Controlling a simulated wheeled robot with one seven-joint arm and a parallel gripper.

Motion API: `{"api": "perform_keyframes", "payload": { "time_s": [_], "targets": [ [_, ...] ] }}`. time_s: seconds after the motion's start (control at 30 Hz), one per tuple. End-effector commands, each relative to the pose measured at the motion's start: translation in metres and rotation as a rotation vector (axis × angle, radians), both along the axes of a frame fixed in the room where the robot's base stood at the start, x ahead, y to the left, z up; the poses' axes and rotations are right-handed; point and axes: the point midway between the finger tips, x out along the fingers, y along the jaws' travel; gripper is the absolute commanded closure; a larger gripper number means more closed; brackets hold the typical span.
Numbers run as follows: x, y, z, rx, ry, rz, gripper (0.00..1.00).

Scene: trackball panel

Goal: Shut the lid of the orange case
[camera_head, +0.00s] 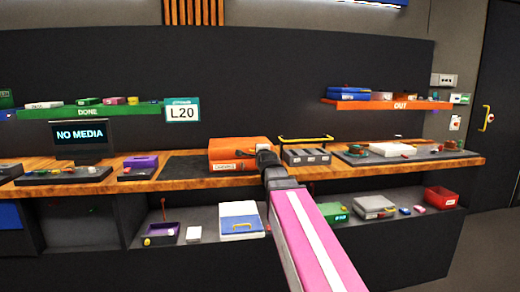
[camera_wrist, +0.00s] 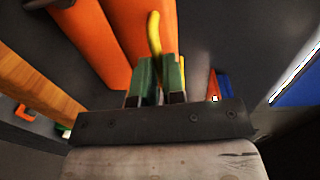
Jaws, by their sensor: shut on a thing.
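The orange case (camera_head: 238,155) sits on the wooden bench, with a white label on its front. In the wrist view its orange surfaces (camera_wrist: 105,35) lie just beyond and left of my gripper (camera_wrist: 160,65), split by a dark line. A curved yellow handle (camera_wrist: 154,35) stands between my green fingers, and they are shut on it. In the head view my gripper (camera_head: 264,149) is at the right end of the case, largely hidden by my wrist. I cannot tell from these views whether the lid is fully down.
An orange OUT shelf (camera_head: 390,104) and a green DONE shelf (camera_head: 88,112) hang behind. A lower shelf holds a blue-and-white box (camera_head: 240,220).

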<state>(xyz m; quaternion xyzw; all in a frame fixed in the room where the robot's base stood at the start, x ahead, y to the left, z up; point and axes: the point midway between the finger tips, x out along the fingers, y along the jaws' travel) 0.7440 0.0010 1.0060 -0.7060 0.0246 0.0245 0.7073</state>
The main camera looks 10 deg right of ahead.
Motion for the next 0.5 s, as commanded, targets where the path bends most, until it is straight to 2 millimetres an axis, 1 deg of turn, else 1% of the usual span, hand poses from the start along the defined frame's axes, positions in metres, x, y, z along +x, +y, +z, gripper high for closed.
{"api": "perform_keyframes", "payload": {
  "time_s": [0.03,0.2,0.5],
  "targets": [
    [0.0012,-0.0001,-0.0046,0.002,0.007,0.000,1.00],
    [0.0017,-0.0001,-0.0105,0.002,0.014,0.000,1.00],
    [0.0006,-0.0001,-0.0129,0.003,0.016,0.000,1.00]
  ]
}}
